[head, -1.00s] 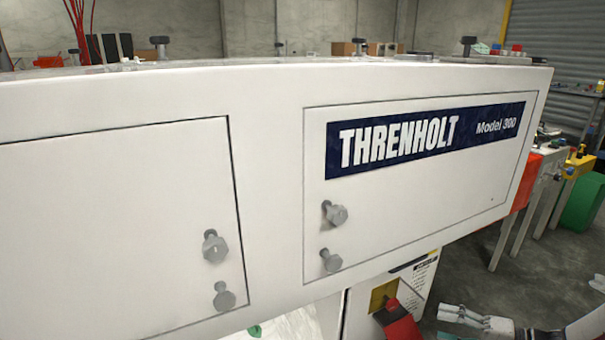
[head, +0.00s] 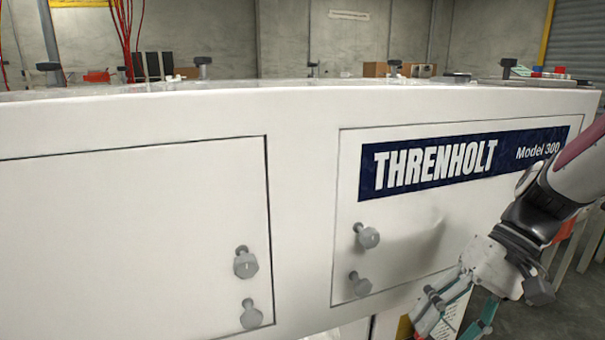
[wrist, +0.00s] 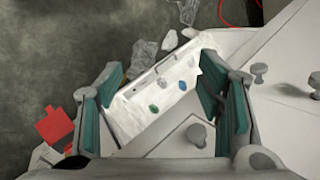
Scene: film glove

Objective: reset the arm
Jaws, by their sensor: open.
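My gripper (head: 452,322) hangs at the lower right of the head view, in front of the white machine (head: 305,210) marked THRENHOLT Model 300. Its green-padded fingers point down and are spread apart. In the wrist view my gripper (wrist: 160,105) is open, with a finger at each side and nothing held between the pads. Beyond the fingers, a white surface (wrist: 150,110) carries small green and blue items. My forearm crosses the right end of the machine's label in the head view.
Grey knobs (head: 367,236) stick out from the machine's front panels. Clear crumpled film (wrist: 143,57) lies beyond the gripper in the wrist view, with a red piece (wrist: 54,126) at the left. Bare grey floor (wrist: 60,40) shows at the upper left.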

